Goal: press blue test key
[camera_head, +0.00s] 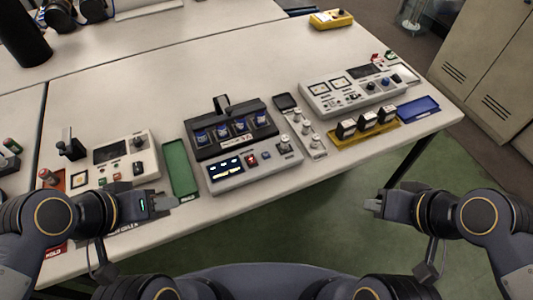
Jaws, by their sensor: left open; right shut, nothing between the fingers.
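A small blue key (266,155) sits on the front panel of the grey test unit (228,180) in the middle of the table, just right of a red button (252,160). The unit's rear holds several blue-marked cylinders in a dark rack (205,150). My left gripper (177,201) is open and empty at the table's front, below the green tray and left of the unit. My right gripper (369,205) is shut and empty, off the table's front edge, to the right of and nearer than the unit. Neither touches the key.
A green tray (180,168) lies left of the unit, beside another control box (126,160). Right of the unit are a strip with knobs (312,143), a yellow rack (365,133) of dark blocks, a larger panel (352,88) and a blue tray (418,108).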

